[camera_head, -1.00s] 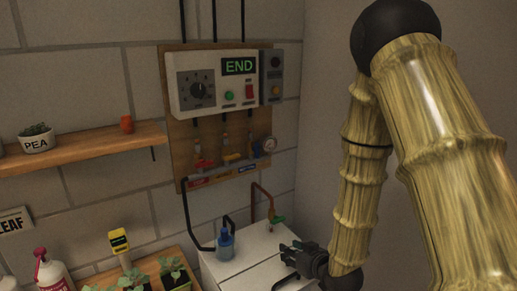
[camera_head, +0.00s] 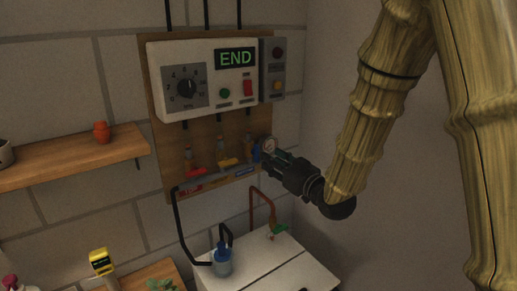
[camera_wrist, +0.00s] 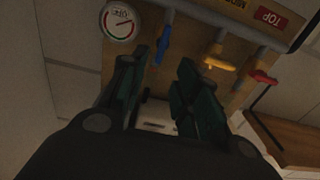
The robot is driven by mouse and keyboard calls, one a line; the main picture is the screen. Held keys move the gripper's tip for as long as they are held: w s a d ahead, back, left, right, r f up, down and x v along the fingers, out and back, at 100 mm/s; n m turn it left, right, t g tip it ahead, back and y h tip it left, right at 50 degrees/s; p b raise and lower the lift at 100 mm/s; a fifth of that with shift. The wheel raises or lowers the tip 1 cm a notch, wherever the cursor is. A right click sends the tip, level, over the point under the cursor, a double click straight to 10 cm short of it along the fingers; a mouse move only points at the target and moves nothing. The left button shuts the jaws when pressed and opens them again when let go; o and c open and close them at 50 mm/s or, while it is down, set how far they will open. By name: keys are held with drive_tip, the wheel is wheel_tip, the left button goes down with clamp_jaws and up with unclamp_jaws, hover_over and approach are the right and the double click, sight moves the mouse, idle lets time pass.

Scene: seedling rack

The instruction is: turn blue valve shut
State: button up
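The blue valve handle (camera_wrist: 162,44) hangs from the pipe on the wooden board, between the round gauge (camera_wrist: 121,21) and the yellow valve (camera_wrist: 219,62) in the wrist view. In the head view only a bit of the blue valve (camera_head: 256,152) shows beside my gripper. My gripper (camera_wrist: 160,75) is open, its two dark green fingers apart and nothing between them. The blue handle lies just beyond the fingertips, nearer the left finger; I cannot tell whether they touch. My gripper (camera_head: 271,158) is at the lower right of the board in the head view.
The red valve (camera_head: 196,170) and yellow valve (camera_head: 227,162) sit left of the blue one. The control box (camera_head: 203,80) reading END is above. A white cabinet (camera_head: 270,262) with a blue bottle (camera_head: 222,262) and copper pipe (camera_head: 254,205) stands below.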

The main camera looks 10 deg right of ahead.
sight(258, 150)
drive_tip(key=p+x, duration=0.2)
drive_tip(key=x, duration=0.6)
drive_tip(key=shift+p, duration=0.3)
clamp_jaws()
